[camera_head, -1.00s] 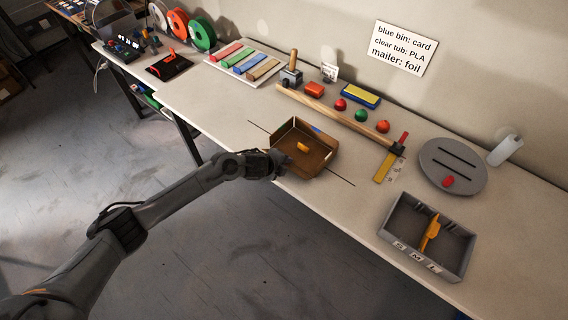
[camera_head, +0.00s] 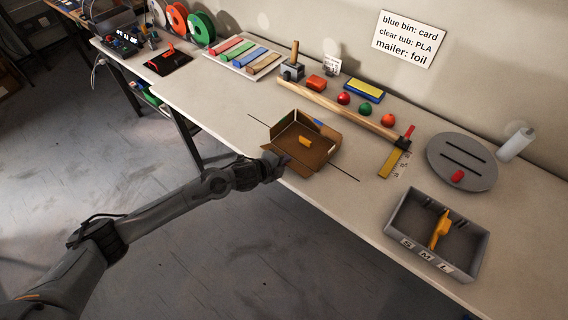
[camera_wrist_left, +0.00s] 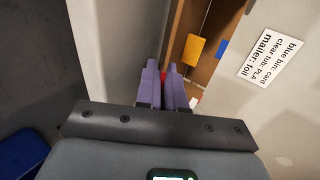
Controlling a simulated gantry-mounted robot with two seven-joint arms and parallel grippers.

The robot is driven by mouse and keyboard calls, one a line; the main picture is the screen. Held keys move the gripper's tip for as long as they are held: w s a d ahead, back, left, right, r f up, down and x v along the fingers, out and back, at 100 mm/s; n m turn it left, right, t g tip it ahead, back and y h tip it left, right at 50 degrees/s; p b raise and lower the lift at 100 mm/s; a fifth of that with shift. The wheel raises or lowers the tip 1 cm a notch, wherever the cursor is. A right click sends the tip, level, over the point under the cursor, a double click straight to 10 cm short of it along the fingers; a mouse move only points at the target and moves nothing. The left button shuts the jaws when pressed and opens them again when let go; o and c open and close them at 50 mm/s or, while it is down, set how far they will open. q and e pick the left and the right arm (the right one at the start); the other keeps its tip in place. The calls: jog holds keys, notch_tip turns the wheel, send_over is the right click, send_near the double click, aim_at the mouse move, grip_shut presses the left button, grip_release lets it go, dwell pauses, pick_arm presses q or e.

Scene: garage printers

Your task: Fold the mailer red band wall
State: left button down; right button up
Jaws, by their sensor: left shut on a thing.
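The mailer (camera_head: 327,155) is an open brown cardboard box near the bench's front edge, with a small yellow-orange piece (camera_head: 305,142) inside and a blue mark on its far wall. My left gripper (camera_head: 284,160) is at its near left side, over the front edge. In the left wrist view the purple fingers (camera_wrist_left: 165,84) are close together at the brown cardboard, shut on a wall of the mailer; the gripped edge is mostly hidden. A small red patch (camera_wrist_left: 193,102) shows beside the fingers. A brown flap slants outward beside the gripper in the head view. My right gripper is out of view.
A grey tray (camera_head: 395,217) with an orange tool stands to the right. A round grey plate (camera_head: 482,180) and a white bottle (camera_head: 515,143) are behind it.

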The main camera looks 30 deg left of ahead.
pick_arm(q)
jog(key=c, duration=1.3)
grip_release()
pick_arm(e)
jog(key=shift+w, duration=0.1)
pick_arm(q)
jog(key=shift+s+f, duration=0.1)
jog(key=shift+f, duration=0.05)
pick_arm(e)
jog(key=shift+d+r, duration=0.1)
